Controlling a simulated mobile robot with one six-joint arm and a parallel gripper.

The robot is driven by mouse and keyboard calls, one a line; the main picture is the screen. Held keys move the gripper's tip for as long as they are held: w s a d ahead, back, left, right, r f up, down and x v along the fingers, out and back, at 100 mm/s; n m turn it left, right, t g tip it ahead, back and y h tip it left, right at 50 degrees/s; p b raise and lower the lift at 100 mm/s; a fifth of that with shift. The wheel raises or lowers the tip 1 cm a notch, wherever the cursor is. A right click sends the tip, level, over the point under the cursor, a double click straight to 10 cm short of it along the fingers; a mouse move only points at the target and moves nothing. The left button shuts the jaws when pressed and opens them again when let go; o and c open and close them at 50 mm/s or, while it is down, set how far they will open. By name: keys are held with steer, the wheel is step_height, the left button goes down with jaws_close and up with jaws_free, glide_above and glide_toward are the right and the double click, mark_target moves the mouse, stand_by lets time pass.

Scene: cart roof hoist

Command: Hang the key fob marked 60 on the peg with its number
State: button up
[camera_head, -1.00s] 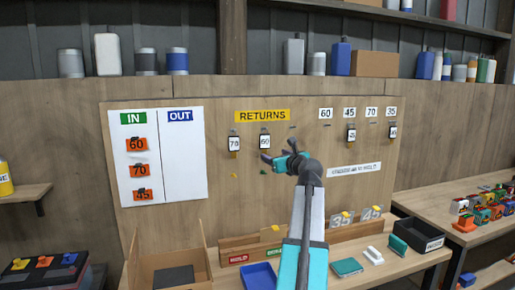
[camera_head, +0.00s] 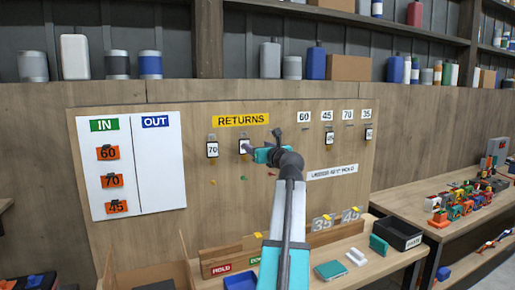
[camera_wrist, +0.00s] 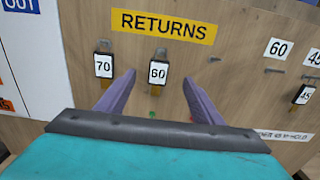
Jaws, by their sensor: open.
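The fob marked 60 (camera_wrist: 158,73) hangs under the yellow RETURNS sign, right of the fob marked 70 (camera_wrist: 103,66). It also shows in the head view (camera_head: 243,146), partly beside my gripper's tip. My gripper (camera_wrist: 157,100) is open and empty; its two purple fingers point at the board, with the 60 fob seen between and beyond them. I cannot tell how far apart they are in depth. The white 60 label (camera_head: 304,117) is first in the row at upper right. The bare peg (camera_wrist: 274,70) below it also shows in the wrist view.
Fobs hang under the 45 label (camera_head: 329,137) and the 35 label (camera_head: 368,134). A white IN/OUT panel (camera_head: 160,180) with orange tags is at left. Below the board stand a bench with a black bin (camera_head: 397,236), a teal box (camera_head: 332,270) and a ledge.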

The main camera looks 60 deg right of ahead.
mark_target(246, 138)
steer(key=p+x, duration=0.2)
steer(key=x, duration=0.9)
steer(key=shift+w+d+r+p, duration=0.1)
steer(key=shift+w+d+p, duration=0.1)
steer(key=shift+p, duration=0.2)
steer(key=shift+x, duration=0.75)
steer(key=shift+a, duration=0.1)
steer(key=c, duration=1.3)
steer(key=shift+r+p, duration=0.25)
steer(key=shift+p, duration=0.5)
steer(key=shift+s+a, duration=0.1)
steer(key=shift+s, duration=0.1)
steer(key=shift+s+a+r+p, duration=0.3)
steer(key=shift+s+a+p, duration=0.35)
steer(key=shift+s, duration=0.25)
steer(key=shift+s+a+r+p, duration=0.3)
steer(key=shift+s+a+p, duration=0.3)
steer(key=shift+s, duration=0.25)
steer(key=shift+a, duration=0.1)
